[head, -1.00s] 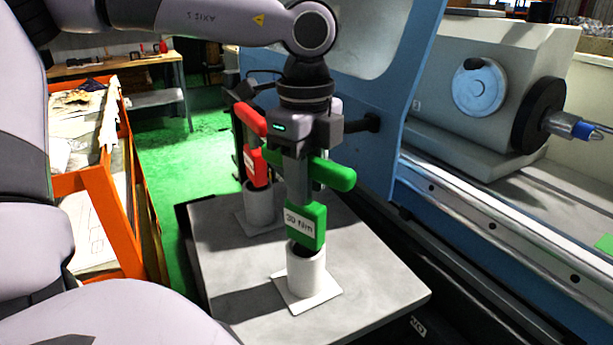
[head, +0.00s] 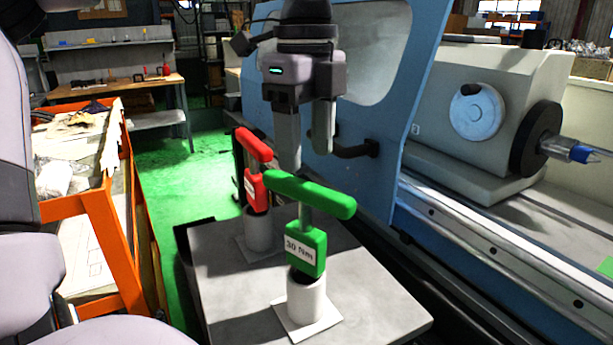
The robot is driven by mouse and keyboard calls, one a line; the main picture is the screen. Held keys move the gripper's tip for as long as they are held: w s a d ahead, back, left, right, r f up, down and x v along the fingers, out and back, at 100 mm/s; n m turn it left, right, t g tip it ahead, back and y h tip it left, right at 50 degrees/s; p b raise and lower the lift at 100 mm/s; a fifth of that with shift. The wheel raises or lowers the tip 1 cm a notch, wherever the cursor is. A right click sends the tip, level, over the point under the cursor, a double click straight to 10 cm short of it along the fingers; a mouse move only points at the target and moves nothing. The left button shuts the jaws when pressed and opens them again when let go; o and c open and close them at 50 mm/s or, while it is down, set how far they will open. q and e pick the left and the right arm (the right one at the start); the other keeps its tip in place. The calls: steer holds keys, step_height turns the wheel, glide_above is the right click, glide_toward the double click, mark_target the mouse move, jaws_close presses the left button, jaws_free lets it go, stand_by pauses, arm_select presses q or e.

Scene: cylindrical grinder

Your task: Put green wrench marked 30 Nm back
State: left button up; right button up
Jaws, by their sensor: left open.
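The green wrench (head: 308,195) marked 30 Nm stands upright in the front white holder (head: 306,298) on the grey table. Its green handle bar lies across the top and its labelled block (head: 305,248) sits at the holder's mouth. My left gripper (head: 306,150) is above and behind the handle bar, with its fingers pointing down. It is open and empty, apart from the wrench. My right gripper is out of view.
A red wrench (head: 254,148) stands in a second white holder (head: 259,232) behind and to the left. The blue machine (head: 400,130) borders the table on the right. An orange-framed cart (head: 90,205) stands at left. The table's front (head: 375,310) is bare.

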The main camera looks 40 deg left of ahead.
arm_select(q)
steer(key=shift+r, duration=1.35)
